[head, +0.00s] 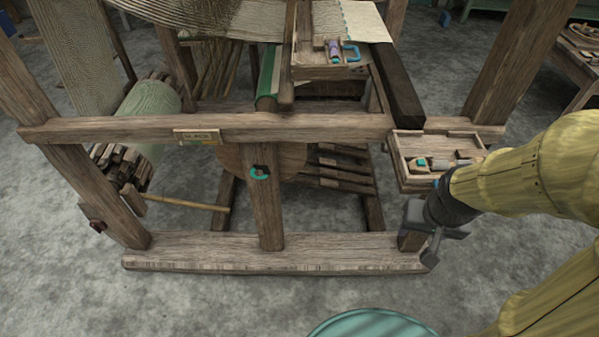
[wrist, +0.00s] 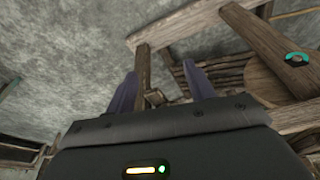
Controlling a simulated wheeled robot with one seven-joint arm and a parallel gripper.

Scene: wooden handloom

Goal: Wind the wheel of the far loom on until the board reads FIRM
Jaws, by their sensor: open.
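A small board (head: 197,136) on the loom's front rail carries lettering that appears to read SLACK. A roller of pale green cloth (head: 152,108) lies at the left, with a wheel-like end of dark wooden blocks (head: 122,165). A round wooden disc (head: 292,158) is partly hidden behind the middle post; I cannot tell which part turns. My gripper (head: 446,252) is open and empty at the loom's right end, low by the bottom rail, apart from the wheel-like end. In the wrist view its two fingers (wrist: 160,85) are spread, with loom timbers beyond them.
A teal hook-shaped piece (head: 260,172) is on the middle post; it also shows in the wrist view (wrist: 297,58). Trays of small items (head: 410,178) (head: 325,73) sit on the loom. A teal round top (head: 372,325) stands in front. Grey floor is clear at the lower left.

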